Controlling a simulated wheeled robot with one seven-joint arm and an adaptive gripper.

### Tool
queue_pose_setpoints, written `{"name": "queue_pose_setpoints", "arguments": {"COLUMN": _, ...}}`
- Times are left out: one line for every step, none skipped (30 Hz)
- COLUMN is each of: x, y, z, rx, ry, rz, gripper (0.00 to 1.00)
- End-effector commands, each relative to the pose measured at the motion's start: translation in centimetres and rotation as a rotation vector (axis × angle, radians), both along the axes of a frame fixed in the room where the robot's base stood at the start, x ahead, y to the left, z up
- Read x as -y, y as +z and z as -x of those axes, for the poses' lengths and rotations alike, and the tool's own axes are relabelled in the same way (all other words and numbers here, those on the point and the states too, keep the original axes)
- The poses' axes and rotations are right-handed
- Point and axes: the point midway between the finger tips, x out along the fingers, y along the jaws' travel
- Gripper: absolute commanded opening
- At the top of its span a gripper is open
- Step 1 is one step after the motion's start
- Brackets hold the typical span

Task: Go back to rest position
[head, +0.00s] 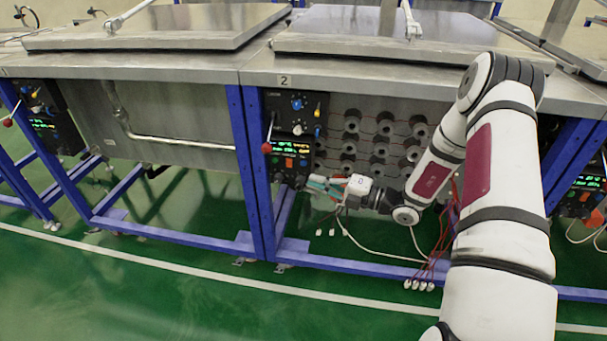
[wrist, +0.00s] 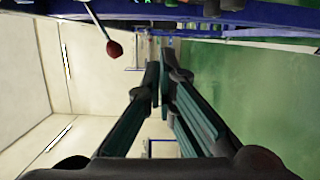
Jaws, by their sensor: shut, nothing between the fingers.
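My gripper (head: 316,188) is in front of station 2, low and just right of its control panel. In the wrist view its two dark green-lined fingers (wrist: 160,85) come together at the tips, with nothing visible between them. My white arm, with dark red panels, reaches in from the right of the head view and bends down toward the gripper.
The control panel (head: 293,116) has a lever with a red knob (head: 266,148), which also shows in the wrist view (wrist: 114,49). A blue frame (head: 249,165) carries the steel bench with lids (head: 395,37). Cables hang near my forearm. Green floor lies open in front.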

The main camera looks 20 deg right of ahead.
Motion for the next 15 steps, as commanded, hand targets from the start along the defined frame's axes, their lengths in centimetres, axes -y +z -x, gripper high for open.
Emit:
{"name": "queue_pose_setpoints", "arguments": {"x": 0.38, "y": 0.06, "z": 0.38, "rx": -0.001, "ry": 0.0, "rz": -0.001, "gripper": 0.0}}
{"name": "queue_pose_setpoints", "arguments": {"x": 0.54, "y": 0.05, "z": 0.55, "rx": -0.001, "ry": 0.0, "rz": -0.001, "gripper": 0.0}}
{"name": "queue_pose_setpoints", "arguments": {"x": 0.72, "y": 0.04, "z": 0.71, "rx": -0.001, "ry": 0.0, "rz": -0.001, "gripper": 0.0}}
{"name": "queue_pose_setpoints", "arguments": {"x": 0.82, "y": 0.03, "z": 0.8, "rx": -0.001, "ry": 0.0, "rz": -0.001, "gripper": 0.0}}
{"name": "queue_pose_setpoints", "arguments": {"x": 0.88, "y": 0.02, "z": 0.87, "rx": -0.001, "ry": 0.0, "rz": -0.001, "gripper": 0.0}}
{"name": "queue_pose_setpoints", "arguments": {"x": 0.93, "y": 0.02, "z": 0.94, "rx": -0.001, "ry": 0.0, "rz": -0.001, "gripper": 0.0}}
{"name": "queue_pose_setpoints", "arguments": {"x": 0.95, "y": 0.01, "z": 0.96, "rx": -0.001, "ry": 0.0, "rz": -0.001, "gripper": 0.0}}
{"name": "queue_pose_setpoints", "arguments": {"x": 0.95, "y": 0.0, "z": 0.97, "rx": -0.001, "ry": 0.001, "rz": -0.001, "gripper": 0.0}}
{"name": "queue_pose_setpoints", "arguments": {"x": 0.95, "y": 0.0, "z": 0.98, "rx": 0.0, "ry": 0.001, "rz": 0.0, "gripper": 0.0}}
{"name": "queue_pose_setpoints", "arguments": {"x": 0.95, "y": -0.01, "z": 0.98, "rx": 0.0, "ry": 0.001, "rz": 0.0, "gripper": 0.0}}
{"name": "queue_pose_setpoints", "arguments": {"x": 0.94, "y": -0.01, "z": 0.97, "rx": 0.0, "ry": 0.001, "rz": 0.0, "gripper": 0.0}}
{"name": "queue_pose_setpoints", "arguments": {"x": 0.94, "y": -0.01, "z": 0.97, "rx": 0.0, "ry": 0.001, "rz": 0.0, "gripper": 0.0}}
{"name": "queue_pose_setpoints", "arguments": {"x": 0.94, "y": -0.01, "z": 0.97, "rx": 0.0, "ry": 0.001, "rz": 0.0, "gripper": 0.0}}
{"name": "queue_pose_setpoints", "arguments": {"x": 0.93, "y": -0.01, "z": 0.96, "rx": 0.0, "ry": 0.001, "rz": 0.0, "gripper": 0.0}}
{"name": "queue_pose_setpoints", "arguments": {"x": 0.93, "y": -0.01, "z": 0.96, "rx": 0.0, "ry": 0.001, "rz": 0.0, "gripper": 0.0}}
